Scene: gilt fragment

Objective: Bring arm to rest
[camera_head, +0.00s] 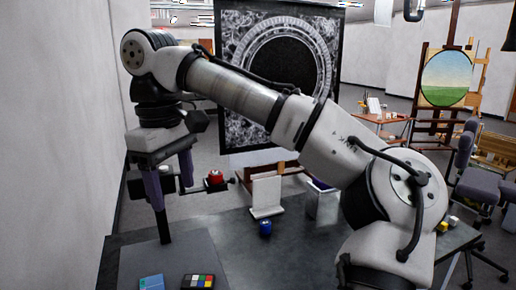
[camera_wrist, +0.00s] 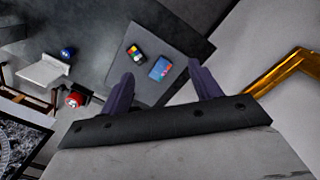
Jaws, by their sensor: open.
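My gripper (camera_head: 173,192) hangs from my raised arm at the left in the head view, near the pale wall and above the dark table. In the wrist view my gripper (camera_wrist: 160,85) has its two purple fingers wide apart with nothing between them. A gilt fragment (camera_wrist: 285,75), a bent gold bar, shows at the right of the wrist view, apart from the fingers; I do not make it out in the head view.
The dark table (camera_head: 225,245) bears a colour chart (camera_head: 198,281), a blue card (camera_head: 151,282), a blue object (camera_head: 265,228) and a white stand (camera_head: 266,193). A red object (camera_head: 215,178) is near my gripper in the picture. An easel painting (camera_head: 448,77) stands behind.

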